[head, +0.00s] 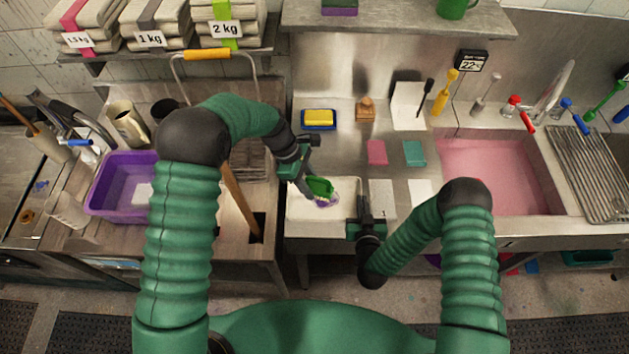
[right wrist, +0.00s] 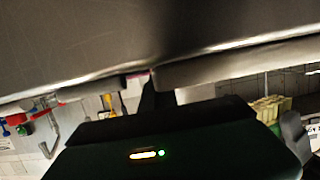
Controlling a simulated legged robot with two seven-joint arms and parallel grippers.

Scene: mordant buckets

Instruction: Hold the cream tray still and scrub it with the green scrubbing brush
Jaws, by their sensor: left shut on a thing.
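The cream tray (head: 301,212) sits on the steel counter in the middle of the head view, with a purple smear (head: 327,202) on its floor. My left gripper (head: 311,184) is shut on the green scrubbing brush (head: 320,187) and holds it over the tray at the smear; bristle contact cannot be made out. My right gripper (head: 362,207) is at the tray's right wall. Whether its fingers are closed on that wall is unclear. The right wrist view is mostly dark metal, with a dark finger (right wrist: 150,92) near a pale edge.
A pink-filled sink (head: 495,175) lies to the right. A yellow sponge in a blue dish (head: 318,119), a pink block (head: 377,152) and a teal block (head: 414,153) lie behind the tray. A purple tub (head: 118,187) stands left, and a shelf (head: 380,18) overhangs the back.

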